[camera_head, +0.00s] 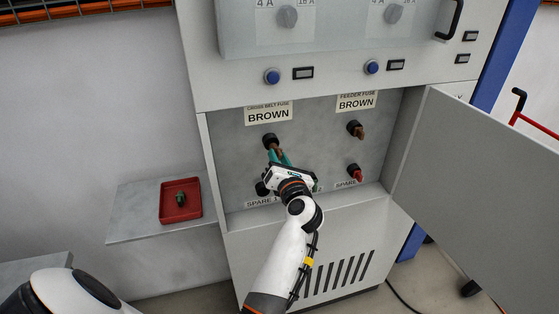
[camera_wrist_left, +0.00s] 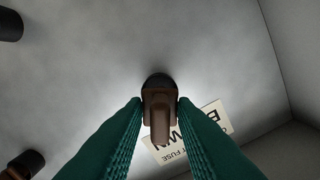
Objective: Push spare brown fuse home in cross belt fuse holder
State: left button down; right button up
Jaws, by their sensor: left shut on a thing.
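My left gripper (camera_head: 278,156) is at the cross belt fuse holder (camera_head: 270,140), below its BROWN label (camera_head: 268,115). Its teal fingers are shut on a brown fuse, which shows between them in the left wrist view (camera_wrist_left: 158,112). The fuse points at the black holder (camera_wrist_left: 157,82), its far end at the holder's mouth. I cannot tell how deep it sits. A spare holder (camera_head: 262,188) below is partly hidden by the gripper. My right gripper is not in view.
The feeder fuse holder (camera_head: 354,128) has a brown fuse, and the holder below has a red fuse (camera_head: 357,176). A red tray (camera_head: 166,213) holding a green fuse (camera_head: 181,198) sits on the left shelf (camera_head: 125,226). The cabinet door (camera_head: 470,185) stands open at right.

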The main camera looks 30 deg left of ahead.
aim_at(276, 147)
pick_arm(q)
jog(key=shift+x, duration=1.45)
jog(key=c, duration=1.1)
grip_release()
notch_tip(276, 147, up, 10)
jog(key=shift+a+b, duration=0.1)
jog(key=shift+b, duration=0.2)
